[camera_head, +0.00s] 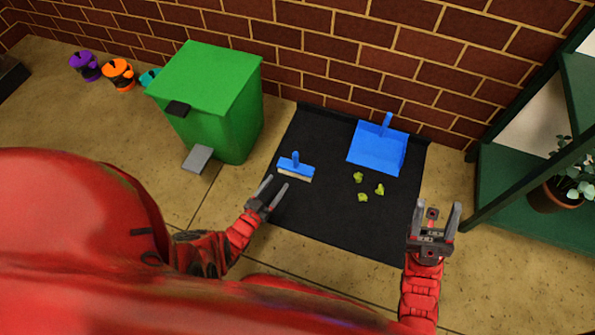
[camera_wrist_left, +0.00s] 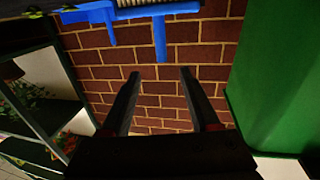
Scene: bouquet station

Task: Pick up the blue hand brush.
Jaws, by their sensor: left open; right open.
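The blue hand brush (camera_head: 296,167) stands on the black mat (camera_head: 335,215), with pale bristles down and its short handle up. In the left wrist view, which looks upside down, the brush (camera_wrist_left: 160,40) is at the top, its handle pointing down the picture in line with the gap between my fingers. My left gripper (camera_head: 274,187) is open and empty, close to the near left side of the brush and apart from it; its fingers also show in the left wrist view (camera_wrist_left: 160,74). My right gripper (camera_head: 435,210) is open and empty near the mat's right edge.
A blue dustpan (camera_head: 377,150) lies at the back of the mat, with several yellow-green scraps (camera_head: 362,178) in front. A green bin (camera_head: 215,100) with a grey pedal (camera_head: 198,159) stands left. A green shelf (camera_head: 505,185) with a plant is right. A brick wall (camera_head: 330,60) is behind.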

